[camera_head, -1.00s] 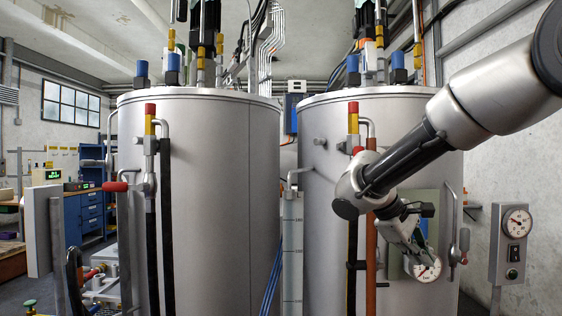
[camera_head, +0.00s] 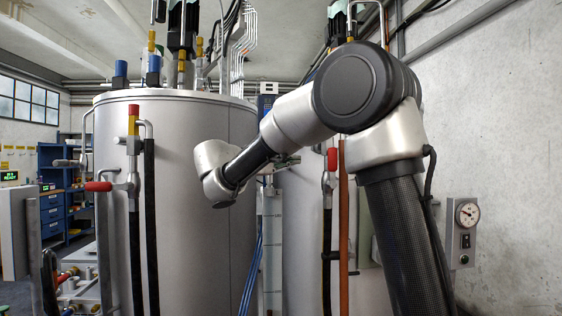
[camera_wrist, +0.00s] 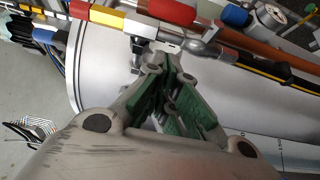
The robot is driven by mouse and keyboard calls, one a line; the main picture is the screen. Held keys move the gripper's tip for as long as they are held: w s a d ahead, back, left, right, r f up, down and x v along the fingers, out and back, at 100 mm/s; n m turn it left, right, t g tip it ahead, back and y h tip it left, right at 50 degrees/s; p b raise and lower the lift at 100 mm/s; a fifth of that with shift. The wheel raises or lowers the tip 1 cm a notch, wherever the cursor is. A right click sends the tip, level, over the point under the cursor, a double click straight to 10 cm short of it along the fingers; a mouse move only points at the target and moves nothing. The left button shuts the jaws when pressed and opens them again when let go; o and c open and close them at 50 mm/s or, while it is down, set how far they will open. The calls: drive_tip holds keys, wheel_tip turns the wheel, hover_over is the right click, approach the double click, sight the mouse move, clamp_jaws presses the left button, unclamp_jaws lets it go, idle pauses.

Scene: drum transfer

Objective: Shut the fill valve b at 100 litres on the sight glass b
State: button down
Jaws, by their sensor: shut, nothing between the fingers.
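The right tank's valve has a red handle (camera_head: 332,160) on a vertical pipe in the head view. In the wrist view this red handle (camera_wrist: 172,10) lies at the top, beside the valve body and roughly along its pipe. My gripper (camera_wrist: 170,80) is shut and empty, its green-padded fingers pointing towards the valve fitting; whether it touches cannot be told. In the head view my arm largely hides the gripper. The sight glass (camera_head: 272,245) is a pale marked strip between the tanks; its level is not readable. Part of it shows in the wrist view (camera_wrist: 262,150).
The left tank (camera_head: 190,220) has another valve with a sideways red handle (camera_head: 98,186). A black hose and an orange pipe (camera_head: 343,230) run beside the right valve. A wall panel with a gauge (camera_head: 467,213) stands at right.

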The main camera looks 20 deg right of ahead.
sight(333, 167)
drive_tip(key=d, duration=0.8)
drive_tip(key=shift+s+d, duration=0.2)
drive_tip(key=shift+d, duration=0.05)
drive_tip(key=shift+d+r+y, duration=0.15)
drive_tip(key=shift+d+y, duration=0.05)
drive_tip(key=shift+y, duration=0.1)
